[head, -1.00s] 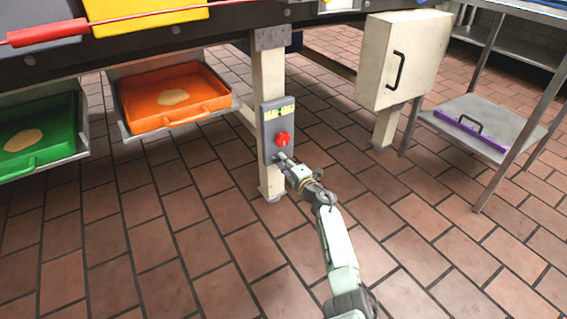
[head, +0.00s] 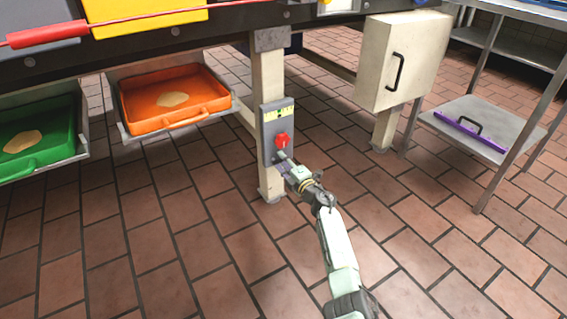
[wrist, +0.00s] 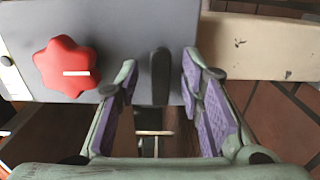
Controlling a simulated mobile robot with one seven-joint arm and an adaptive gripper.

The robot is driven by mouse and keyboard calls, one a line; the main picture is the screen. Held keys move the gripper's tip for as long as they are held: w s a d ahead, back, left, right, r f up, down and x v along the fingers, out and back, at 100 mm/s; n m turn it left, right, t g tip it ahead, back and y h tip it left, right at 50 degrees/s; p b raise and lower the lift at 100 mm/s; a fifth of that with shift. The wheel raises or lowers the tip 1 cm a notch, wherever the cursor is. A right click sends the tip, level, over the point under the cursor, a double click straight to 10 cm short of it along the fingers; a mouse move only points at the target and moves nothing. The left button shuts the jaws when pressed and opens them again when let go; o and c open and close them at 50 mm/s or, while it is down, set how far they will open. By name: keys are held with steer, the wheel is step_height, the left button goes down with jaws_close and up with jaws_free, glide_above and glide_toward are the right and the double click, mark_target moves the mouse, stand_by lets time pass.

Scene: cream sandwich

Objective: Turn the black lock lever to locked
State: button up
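The black lock lever (wrist: 159,76) stands upright on the grey panel in the wrist view. My gripper (wrist: 157,72) is open, with one purple-padded finger on each side of the lever and a gap visible on both sides. The grey panel (wrist: 110,25) also carries a red star-shaped knob (wrist: 66,70) with a white mark, left of the lever. In the head view my gripper (head: 283,158) is at the lower part of the panel (head: 266,150), just below the red knob (head: 282,140). The lever is too small to make out clearly there.
The panel is fixed to a cream post (head: 268,75) under the conveyor. Orange (head: 205,108) and green (head: 30,165) trays sit on shelves at left. A cream cabinet (head: 385,65) and a metal table (head: 465,125) with a purple handled item stand at right. The floor in front is clear.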

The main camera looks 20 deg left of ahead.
steer(key=s+d+f+m+p, duration=0.2)
steer(key=s+d+m+p, duration=0.65)
steer(key=m, duration=0.45)
steer(key=w+d+r+m+t+h+p, duration=0.1)
steer(key=w+r+m+t+h+p, duration=0.1)
steer(key=r, duration=0.8)
steer(key=w+d+r+m+t+h+p, duration=0.2)
steer(key=w+r+m+t+p, duration=0.1)
steer(key=r, duration=0.8)
steer(key=w+d+r+m+t+h+p, duration=0.1)
steer(key=w+r+m+t+h+p, duration=0.1)
steer(key=r, duration=0.9)
steer(key=shift+w+d+m+t+p, duration=0.25)
steer(key=shift+m+t+p, duration=0.2)
steer(key=shift+t, duration=0.65)
steer(key=shift+r, duration=0.1)
